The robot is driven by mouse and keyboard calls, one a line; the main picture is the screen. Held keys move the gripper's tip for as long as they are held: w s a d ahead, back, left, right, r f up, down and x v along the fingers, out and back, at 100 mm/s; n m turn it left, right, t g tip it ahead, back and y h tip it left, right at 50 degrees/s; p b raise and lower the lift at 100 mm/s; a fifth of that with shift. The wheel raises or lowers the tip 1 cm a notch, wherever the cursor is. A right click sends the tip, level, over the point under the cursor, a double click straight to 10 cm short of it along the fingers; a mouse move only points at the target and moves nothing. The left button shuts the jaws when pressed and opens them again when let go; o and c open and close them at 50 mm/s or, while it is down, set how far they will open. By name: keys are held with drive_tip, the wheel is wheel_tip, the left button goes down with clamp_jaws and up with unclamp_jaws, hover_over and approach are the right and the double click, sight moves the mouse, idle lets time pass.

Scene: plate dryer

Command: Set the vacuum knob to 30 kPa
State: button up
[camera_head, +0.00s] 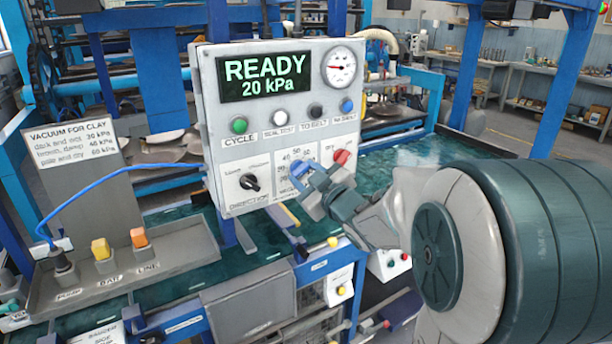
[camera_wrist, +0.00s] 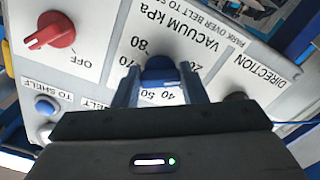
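The vacuum knob (camera_wrist: 160,70) is dark blue and sits on the panel's vacuum dial, with 40, 50, 70 and 80 readable around it in the wrist view. My gripper (camera_wrist: 160,75) has one finger on each side of the knob, with no clear gap at the tips, and looks shut on it. In the head view my gripper (camera_head: 312,185) covers much of the dial, and the blue knob (camera_head: 299,168) shows between its fingers. The knob's pointer is hidden. The display (camera_head: 265,78) reads READY, 20 kPa.
A red knob (camera_wrist: 50,30), at OFF, is beside the dial. The black direction knob (camera_head: 249,182) is on the dial's other side. Coloured buttons (camera_head: 279,117) and a round gauge (camera_head: 342,66) are above. A sign (camera_head: 72,143) lists vacuum for clay.

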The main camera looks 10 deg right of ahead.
drive_tip(key=shift+m, duration=0.3)
drive_tip(key=m, duration=0.3)
drive_tip(key=shift+a+m, duration=0.1)
drive_tip(key=shift+m, duration=0.2)
drive_tip(key=shift+a+m, duration=0.1)
drive_tip(key=shift+m, duration=1.7)
drive_tip(key=o, duration=1)
drive_tip(key=shift+s, duration=0.1)
drive_tip(key=b+v, duration=0.2)
drive_tip(key=v, duration=1.1)
drive_tip(key=shift+s, duration=0.35)
